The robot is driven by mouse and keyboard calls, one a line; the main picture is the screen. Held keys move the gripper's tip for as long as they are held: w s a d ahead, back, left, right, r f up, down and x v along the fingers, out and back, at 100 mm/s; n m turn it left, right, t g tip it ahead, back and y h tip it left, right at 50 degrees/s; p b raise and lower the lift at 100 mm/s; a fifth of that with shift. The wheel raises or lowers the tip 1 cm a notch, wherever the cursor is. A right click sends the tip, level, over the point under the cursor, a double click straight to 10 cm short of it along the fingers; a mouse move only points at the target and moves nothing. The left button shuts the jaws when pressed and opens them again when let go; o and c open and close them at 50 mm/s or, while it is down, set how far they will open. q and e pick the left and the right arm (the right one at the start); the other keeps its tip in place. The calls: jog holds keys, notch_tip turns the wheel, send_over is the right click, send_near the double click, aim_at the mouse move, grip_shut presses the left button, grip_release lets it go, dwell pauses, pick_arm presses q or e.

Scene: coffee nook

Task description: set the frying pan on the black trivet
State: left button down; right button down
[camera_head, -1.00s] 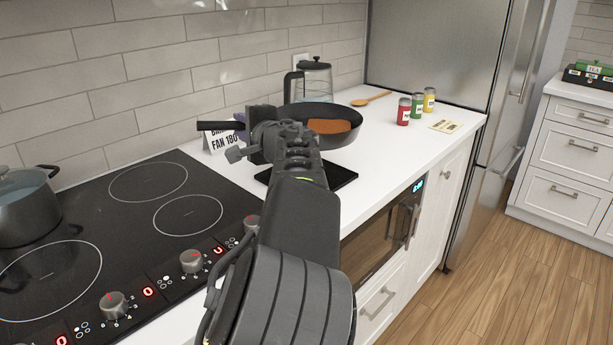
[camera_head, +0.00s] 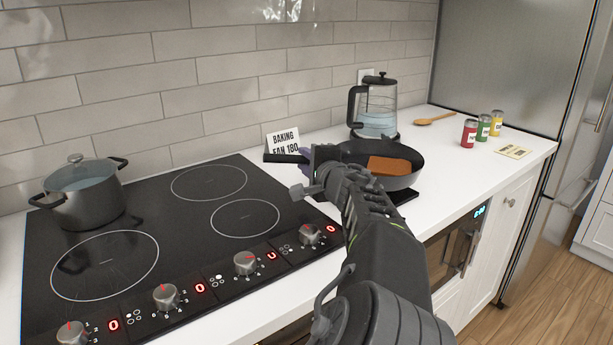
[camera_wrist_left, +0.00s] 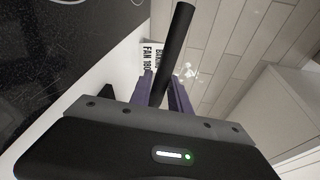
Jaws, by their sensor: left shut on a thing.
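The dark frying pan (camera_head: 409,178) holds a flat brown piece of food. Its black handle (camera_head: 284,158) points left; it also shows in the left wrist view (camera_wrist_left: 176,45). My left gripper (camera_head: 312,162) is shut on this handle; its purple fingers are on either side of it in the left wrist view (camera_wrist_left: 163,90). The black trivet (camera_head: 404,196) lies on the white counter, mostly hidden behind my arm and the pan. The pan overlaps the trivet in view; I cannot tell whether they touch. My right gripper is not in view.
A glass kettle (camera_head: 378,112) stands behind the pan. A white sign (camera_head: 283,139) is behind the handle. The cooktop (camera_head: 190,250) with a lidded pot (camera_head: 85,200) is to the left. A wooden spoon (camera_head: 435,120) and small cans (camera_head: 469,133) are to the right.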

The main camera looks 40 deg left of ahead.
pick_arm(q)
jog(key=shift+f+b, duration=0.6)
jog(key=shift+f, duration=1.2)
jog(key=c, duration=1.2)
grip_release()
jog(key=shift+c, duration=0.2)
jog(key=shift+d, duration=0.1)
jog(key=v, duration=1.2)
jog(key=shift+p, duration=0.4)
